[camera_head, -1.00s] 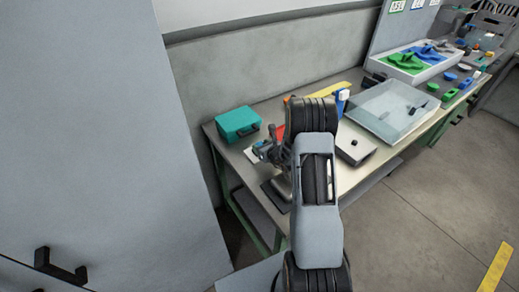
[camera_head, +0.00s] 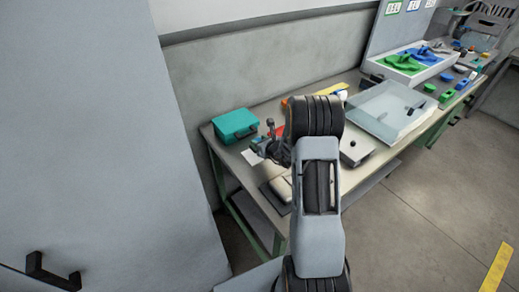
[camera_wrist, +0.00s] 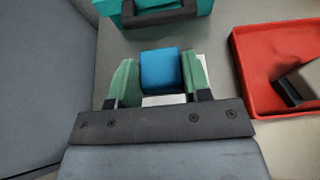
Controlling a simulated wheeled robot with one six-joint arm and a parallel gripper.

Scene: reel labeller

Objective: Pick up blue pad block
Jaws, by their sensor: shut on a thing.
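The blue pad block (camera_wrist: 160,70) is between the two green fingers of my gripper (camera_wrist: 160,80) in the wrist view. My gripper is shut on it, with one finger along each side. A white flat piece (camera_wrist: 165,100) shows below and beside the block. In the head view my own arm hides most of the gripper, and I cannot make out the block clearly there.
A teal case (camera_head: 235,126) with a dark handle stands at the left end of the workbench. A red tray (camera_wrist: 262,80) lies right of my gripper. A clear-walled bin (camera_head: 388,110) and a grey box (camera_head: 355,149) stand farther right.

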